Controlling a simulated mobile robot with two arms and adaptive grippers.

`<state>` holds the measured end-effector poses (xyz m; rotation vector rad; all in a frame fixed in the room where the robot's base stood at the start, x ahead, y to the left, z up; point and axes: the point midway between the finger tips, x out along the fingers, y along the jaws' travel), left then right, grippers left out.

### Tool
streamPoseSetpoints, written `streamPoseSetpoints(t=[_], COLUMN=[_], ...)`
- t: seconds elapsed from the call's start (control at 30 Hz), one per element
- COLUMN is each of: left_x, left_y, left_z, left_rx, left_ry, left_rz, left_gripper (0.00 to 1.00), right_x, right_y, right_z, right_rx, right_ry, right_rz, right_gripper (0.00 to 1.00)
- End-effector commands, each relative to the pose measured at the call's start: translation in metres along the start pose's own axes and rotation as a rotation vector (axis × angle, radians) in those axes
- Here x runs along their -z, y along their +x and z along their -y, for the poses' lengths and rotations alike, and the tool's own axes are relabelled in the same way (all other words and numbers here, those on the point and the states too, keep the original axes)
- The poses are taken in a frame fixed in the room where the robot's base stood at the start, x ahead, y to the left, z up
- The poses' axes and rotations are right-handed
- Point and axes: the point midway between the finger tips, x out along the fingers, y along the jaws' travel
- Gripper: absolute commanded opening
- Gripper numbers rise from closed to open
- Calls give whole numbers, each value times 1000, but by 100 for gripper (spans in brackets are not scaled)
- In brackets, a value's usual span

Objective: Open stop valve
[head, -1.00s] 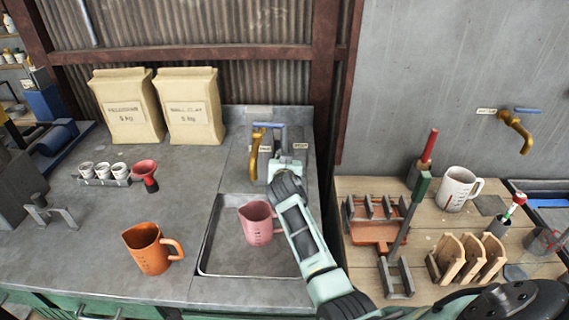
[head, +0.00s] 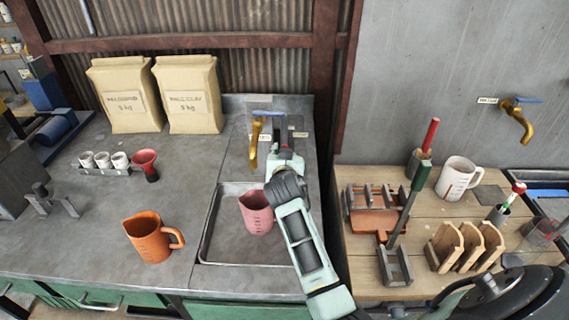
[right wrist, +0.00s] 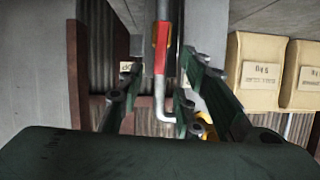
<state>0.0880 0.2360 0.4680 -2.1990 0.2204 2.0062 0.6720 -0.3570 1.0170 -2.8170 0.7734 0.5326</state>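A lever with a red sleeve and bent silver rod (right wrist: 160,60) shows in the right wrist view; I take it to be the stop valve handle. My right gripper (right wrist: 160,85) is open, with one finger on each side of the lever and gaps visible. In the head view my right gripper (head: 286,148) is at the back of the sink, just right of the brass tap (head: 255,140) with its blue handle, and hides the lever. Whether a finger touches the lever is unclear. My left gripper is not in view.
A pink jug (head: 257,213) stands in the sink tray (head: 222,250), left of my right arm. An orange jug (head: 151,238) stands on the counter to the left. A second brass tap (head: 519,122) is on the right wall. A wooden table (head: 352,268) with racks lies right.

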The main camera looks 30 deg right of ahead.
Motion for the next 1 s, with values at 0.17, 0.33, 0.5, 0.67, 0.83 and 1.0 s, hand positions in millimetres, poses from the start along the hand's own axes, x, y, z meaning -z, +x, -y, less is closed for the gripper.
streamPoseSetpoints(t=[0.17, 0.33, 0.5, 0.67, 0.83, 1.0], left_x=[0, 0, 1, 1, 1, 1], left_y=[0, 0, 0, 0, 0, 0], left_z=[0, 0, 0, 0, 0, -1], left_rx=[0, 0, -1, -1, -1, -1], left_ry=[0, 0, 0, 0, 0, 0], left_rz=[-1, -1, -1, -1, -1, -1], left_gripper=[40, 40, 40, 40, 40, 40], right_x=[-1, -1, 0, 0, 0, 0], right_y=[-31, -48, -54, -54, -54, -54], right_z=[0, 0, 0, 0, 0, 0], right_rx=[0, 0, 0, 0, 0, 0], right_ry=[1, -1, -1, -1, -1, -1], right_rz=[0, 0, 1, 1, 0, 0], right_gripper=[33, 33, 33, 33, 33, 33])
